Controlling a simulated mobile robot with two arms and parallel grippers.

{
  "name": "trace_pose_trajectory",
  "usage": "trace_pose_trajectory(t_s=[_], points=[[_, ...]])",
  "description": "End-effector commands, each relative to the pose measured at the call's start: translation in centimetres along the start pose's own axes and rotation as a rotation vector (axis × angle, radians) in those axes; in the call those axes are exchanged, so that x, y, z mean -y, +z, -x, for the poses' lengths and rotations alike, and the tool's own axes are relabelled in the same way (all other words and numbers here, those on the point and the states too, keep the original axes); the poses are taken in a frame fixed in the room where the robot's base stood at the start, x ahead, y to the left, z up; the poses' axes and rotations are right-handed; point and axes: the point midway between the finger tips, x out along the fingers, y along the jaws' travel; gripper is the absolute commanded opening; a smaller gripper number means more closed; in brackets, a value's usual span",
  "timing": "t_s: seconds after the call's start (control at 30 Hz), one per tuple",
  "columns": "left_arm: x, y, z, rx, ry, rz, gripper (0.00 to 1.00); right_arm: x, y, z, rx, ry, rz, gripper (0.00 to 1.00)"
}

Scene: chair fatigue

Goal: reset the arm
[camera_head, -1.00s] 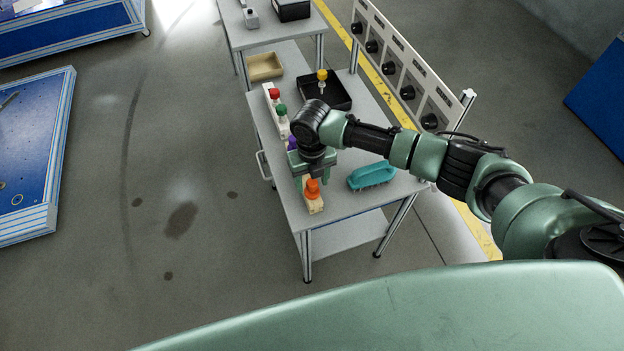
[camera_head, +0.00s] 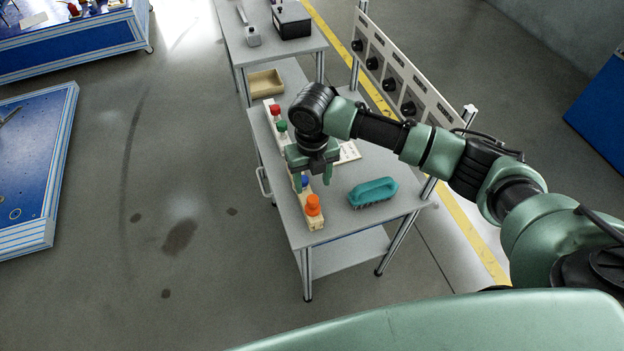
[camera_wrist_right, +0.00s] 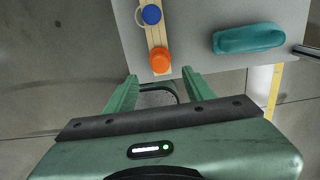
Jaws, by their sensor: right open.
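My right arm reaches in from the right. My left gripper is not in view.
Floor to the left is open.

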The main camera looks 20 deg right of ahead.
Motion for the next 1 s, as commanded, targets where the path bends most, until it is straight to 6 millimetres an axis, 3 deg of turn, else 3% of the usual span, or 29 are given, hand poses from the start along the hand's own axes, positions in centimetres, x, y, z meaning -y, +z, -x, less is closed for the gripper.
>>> trace_pose_trajectory(t_s=[0.3, 0.47, 0.6, 0.73, 0.87, 1.0], points=[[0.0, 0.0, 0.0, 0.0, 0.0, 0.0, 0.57, -0.3, -0.3, -0.3, -0.001, 0.005, -0.01, 0.53], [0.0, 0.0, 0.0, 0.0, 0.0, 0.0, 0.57, -3.5, -3.0, -1.9, 0.003, 0.069, -0.162, 0.53], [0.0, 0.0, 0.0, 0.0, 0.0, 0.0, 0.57, -7.7, -7.0, -3.2, 0.001, 0.187, -0.492, 0.53], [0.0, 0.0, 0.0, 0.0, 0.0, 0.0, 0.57, -9.8, -10.3, -3.3, -0.021, 0.299, -0.893, 0.53], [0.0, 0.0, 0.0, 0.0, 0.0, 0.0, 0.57, -9.6, -13.2, -3.1, -0.063, 0.387, -1.347, 0.53], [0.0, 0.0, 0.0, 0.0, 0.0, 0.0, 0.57, -7.0, -16.0, -2.8, -0.099, 0.443, -1.844, 0.53]])
